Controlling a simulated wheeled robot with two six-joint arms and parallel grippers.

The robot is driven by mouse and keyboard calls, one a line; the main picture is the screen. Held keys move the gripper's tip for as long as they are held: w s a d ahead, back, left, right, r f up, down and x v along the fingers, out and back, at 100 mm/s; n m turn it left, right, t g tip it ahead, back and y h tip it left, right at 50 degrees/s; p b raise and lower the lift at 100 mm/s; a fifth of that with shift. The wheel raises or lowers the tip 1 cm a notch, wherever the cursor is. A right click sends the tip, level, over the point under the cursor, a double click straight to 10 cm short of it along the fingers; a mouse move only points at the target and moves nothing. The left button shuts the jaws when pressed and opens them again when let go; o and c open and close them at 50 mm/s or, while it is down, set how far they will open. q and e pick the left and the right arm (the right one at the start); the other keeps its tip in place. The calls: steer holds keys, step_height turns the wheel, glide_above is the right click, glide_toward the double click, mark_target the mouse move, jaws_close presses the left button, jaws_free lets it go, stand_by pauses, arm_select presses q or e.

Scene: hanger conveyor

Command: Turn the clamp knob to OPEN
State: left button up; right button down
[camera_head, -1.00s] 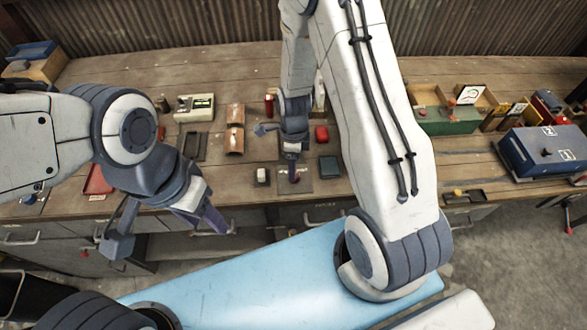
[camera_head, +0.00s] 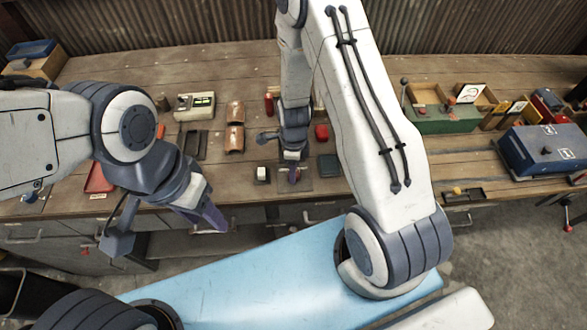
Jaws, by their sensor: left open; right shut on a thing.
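The clamp knob (camera_head: 294,178) is a small reddish part on a dark plate (camera_head: 307,185) near the bench's front edge. My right gripper (camera_head: 293,170) points down from above and is shut on it. The fingers hide most of the knob, so its marking and angle cannot be read. My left gripper (camera_head: 165,235) is open and empty, in front of the bench edge and left of the blue panel.
A small white-topped block (camera_head: 262,174) stands just left of the plate. A dark green box (camera_head: 328,166) and a red block (camera_head: 321,132) stand to its right. A meter (camera_head: 195,106), brown blocks (camera_head: 235,138) and a red tray (camera_head: 98,180) lie further left.

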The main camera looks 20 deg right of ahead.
steer(key=n, duration=0.5)
steer(key=shift+n, duration=0.4)
steer(key=n+b, duration=0.1)
steer(key=n, duration=0.2)
steer(key=shift+a+f+n+b, duration=0.1)
steer(key=shift+n+b, duration=0.2)
steer(key=n+b, duration=0.1)
steer(key=n, duration=0.2)
steer(key=shift+s+n+h, duration=0.1)
steer(key=shift+n+h, duration=0.2)
steer(key=n+b, duration=0.1)
steer(key=n, duration=0.3)
steer(key=shift+n+b, duration=0.4)
steer(key=shift+c, duration=2.1)
jaws_free()
